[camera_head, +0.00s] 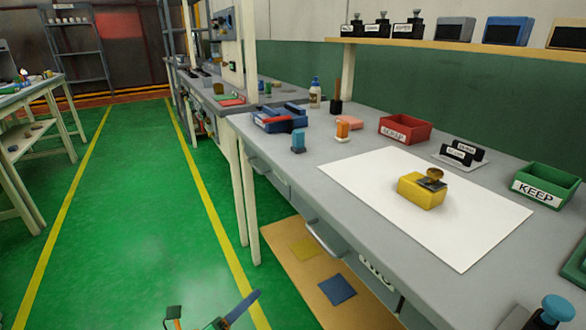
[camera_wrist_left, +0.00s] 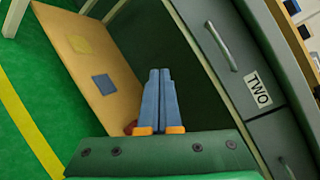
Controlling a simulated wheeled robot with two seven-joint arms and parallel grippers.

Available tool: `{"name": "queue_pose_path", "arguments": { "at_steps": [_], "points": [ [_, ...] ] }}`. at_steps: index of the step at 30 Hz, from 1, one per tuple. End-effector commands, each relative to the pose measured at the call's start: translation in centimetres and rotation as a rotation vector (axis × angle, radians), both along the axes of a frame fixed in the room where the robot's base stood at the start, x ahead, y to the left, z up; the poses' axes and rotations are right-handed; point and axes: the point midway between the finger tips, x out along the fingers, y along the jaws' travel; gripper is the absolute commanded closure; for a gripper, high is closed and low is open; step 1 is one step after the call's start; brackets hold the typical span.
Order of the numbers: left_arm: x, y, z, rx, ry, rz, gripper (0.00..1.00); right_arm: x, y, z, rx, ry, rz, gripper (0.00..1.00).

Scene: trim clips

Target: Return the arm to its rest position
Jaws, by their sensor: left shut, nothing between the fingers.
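My left gripper (camera_head: 254,295) shows at the bottom of the head view, low over the green floor in front of the workbench. In the left wrist view its two blue fingers (camera_wrist_left: 160,72) lie side by side, shut, with nothing between them. The fingers are in front of the bench's underside, apart from the drawers. My right gripper is in neither view.
The workbench (camera_head: 335,205) on the right holds a white sheet with a yellow block (camera_head: 421,190), a red SCRAP bin (camera_head: 405,129) and a green KEEP bin (camera_head: 546,184). A drawer (camera_wrist_left: 230,50) labelled TWO is close. The green aisle (camera_head: 150,200) is clear.

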Motion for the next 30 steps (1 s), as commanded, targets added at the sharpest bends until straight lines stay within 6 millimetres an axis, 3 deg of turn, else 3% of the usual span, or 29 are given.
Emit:
{"name": "queue_pose_path", "arguments": {
  "at_steps": [1, 3, 5, 7, 10, 15, 21, 22, 24, 30],
  "points": [
    [-0.5, 2.2, -5.0, -0.162, 0.217, 0.147, 1.0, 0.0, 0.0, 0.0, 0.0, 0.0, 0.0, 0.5],
    [-2.5, 5.2, -11.6, -0.381, 0.489, 0.365, 1.0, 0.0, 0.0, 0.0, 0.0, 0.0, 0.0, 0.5],
    [-5.4, 7.3, -17.0, -0.545, 0.691, 0.554, 1.0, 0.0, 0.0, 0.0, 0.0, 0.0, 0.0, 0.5],
    [-9.9, 8.9, -22.5, -0.711, 0.891, 0.772, 1.0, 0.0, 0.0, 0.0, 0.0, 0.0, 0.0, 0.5],
    [-16.9, 10.1, -28.2, -0.891, 1.101, 1.057, 1.0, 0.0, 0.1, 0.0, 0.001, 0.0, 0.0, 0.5],
    [-27.7, 10.1, -33.5, -1.086, 1.32, 1.464, 1.0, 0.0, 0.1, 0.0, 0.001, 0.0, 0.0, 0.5],
    [-39.4, 8.6, -35.8, -1.225, 1.461, 1.901, 1.0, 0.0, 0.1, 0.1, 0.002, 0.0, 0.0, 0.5],
    [-38.7, 8.8, -32.3, -1.226, 1.452, 1.883, 1.0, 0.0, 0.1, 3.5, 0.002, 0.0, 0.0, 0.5],
    [-38.5, 8.9, -28.7, -1.224, 1.451, 1.874, 1.0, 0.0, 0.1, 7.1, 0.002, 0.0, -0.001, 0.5],
    [-38.3, 8.9, -20.7, -1.222, 1.449, 1.868, 1.0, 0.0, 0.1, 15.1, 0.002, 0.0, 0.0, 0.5]
  ]
}}
